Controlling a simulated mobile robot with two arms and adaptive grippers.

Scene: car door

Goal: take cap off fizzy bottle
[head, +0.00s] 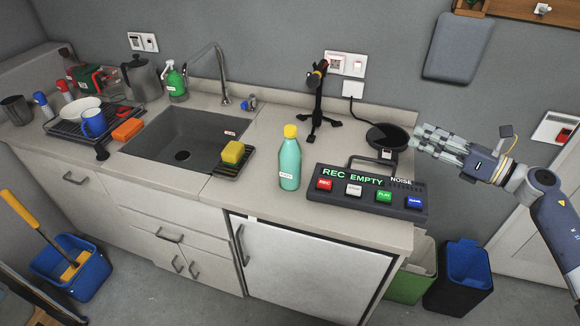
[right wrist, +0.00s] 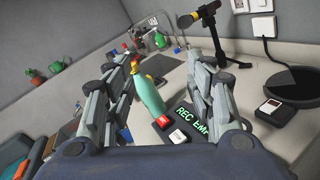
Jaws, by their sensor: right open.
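The fizzy bottle (head: 290,163) is teal-green with a small white label and stands upright on the counter, left of the recorder box. Its yellow cap (head: 290,131) is on top. In the right wrist view the bottle (right wrist: 148,92) shows tilted between my fingers but farther off, its cap partly hard to make out. My right gripper (head: 420,140) is open and empty, above the counter's right end, to the right of the bottle and apart from it. It also shows in the right wrist view (right wrist: 165,75) with fingers spread. My left gripper is not in view.
The recorder box (head: 366,190) with coloured buttons lies between the bottle and my right gripper's side. A black microphone stand (head: 318,100) is behind the bottle. A round black pad (head: 387,136) lies at right. A sink (head: 185,135) and yellow sponge (head: 233,152) are left.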

